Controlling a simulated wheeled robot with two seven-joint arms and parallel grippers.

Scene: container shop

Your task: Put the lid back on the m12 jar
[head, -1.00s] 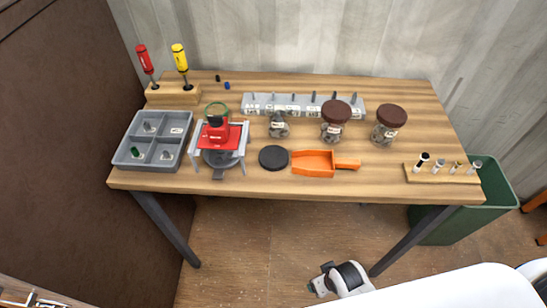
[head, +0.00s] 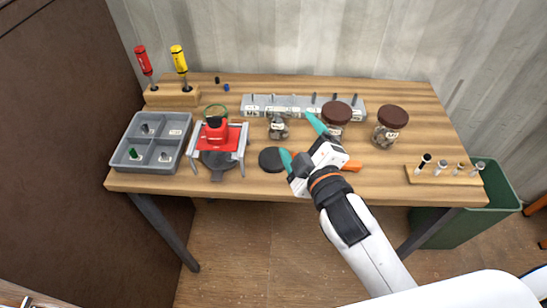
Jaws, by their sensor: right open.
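A small open glass jar (head: 279,130) with metal pieces and a pale label stands mid-table; I cannot read its label. A flat, dark round disc (head: 270,159), looking like a lid, lies on the table in front of it. Two larger jars with brown lids stand to the right, a middle one (head: 335,112) and a right one (head: 390,125). My right gripper (head: 299,140) is open and empty, its teal fingertips apart, above the table just right of the disc and open jar. It hides part of the middle jar. My left gripper is not in view.
An orange scoop (head: 351,166) is mostly hidden behind my right gripper. A red device on a grey stand (head: 217,138) and a grey divided tray (head: 127,153) are left. A grey rack (head: 262,101) stands behind the jars. A wooden strip (head: 430,178) holds pieces at right.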

